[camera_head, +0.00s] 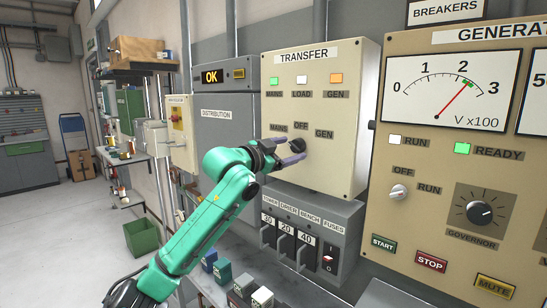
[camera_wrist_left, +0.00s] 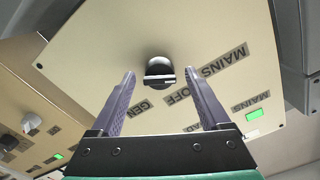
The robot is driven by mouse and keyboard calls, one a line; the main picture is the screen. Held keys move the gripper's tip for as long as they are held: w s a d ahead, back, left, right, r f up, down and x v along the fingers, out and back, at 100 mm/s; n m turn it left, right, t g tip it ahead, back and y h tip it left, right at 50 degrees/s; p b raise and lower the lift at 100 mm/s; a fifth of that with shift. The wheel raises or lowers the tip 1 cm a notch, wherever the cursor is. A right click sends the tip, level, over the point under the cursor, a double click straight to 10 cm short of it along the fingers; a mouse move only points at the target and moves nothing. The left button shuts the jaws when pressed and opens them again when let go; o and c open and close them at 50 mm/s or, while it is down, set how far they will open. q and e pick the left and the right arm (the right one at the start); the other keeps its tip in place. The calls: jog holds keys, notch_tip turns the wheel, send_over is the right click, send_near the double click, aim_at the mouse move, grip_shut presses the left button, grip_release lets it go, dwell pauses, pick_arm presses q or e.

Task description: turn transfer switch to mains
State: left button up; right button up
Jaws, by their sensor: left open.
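The transfer switch is a black rotary knob (camera_head: 297,146) on the beige TRANSFER panel (camera_head: 345,125). MAINS is marked to its upper left, OFF above and GEN to its right. I cannot tell surely which mark it points at. My left gripper (camera_head: 291,149) is open in front of the knob, its grey fingers reaching toward it. In the left wrist view the knob (camera_wrist_left: 159,72) sits between and slightly beyond the two fingertips (camera_wrist_left: 160,77), with gaps on both sides. My right gripper is not in view.
The panel's green MAINS lamp (camera_head: 273,84) and orange GEN lamp (camera_head: 336,79) look lit; the LOAD lamp (camera_head: 302,80) is white. A grey fuse box (camera_head: 345,215) juts out below. The generator panel (camera_head: 450,170) stands at the right, the distribution cabinet (camera_head: 222,135) at the left.

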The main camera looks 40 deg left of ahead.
pick_arm(q)
jog(key=s+b, duration=0.7)
jog(key=s, duration=0.6)
jog(key=shift+s+d+b, duration=0.2)
jog(key=shift+s+b, duration=0.05)
jog(key=shift+b, duration=0.05)
jog(key=shift+f, duration=0.15)
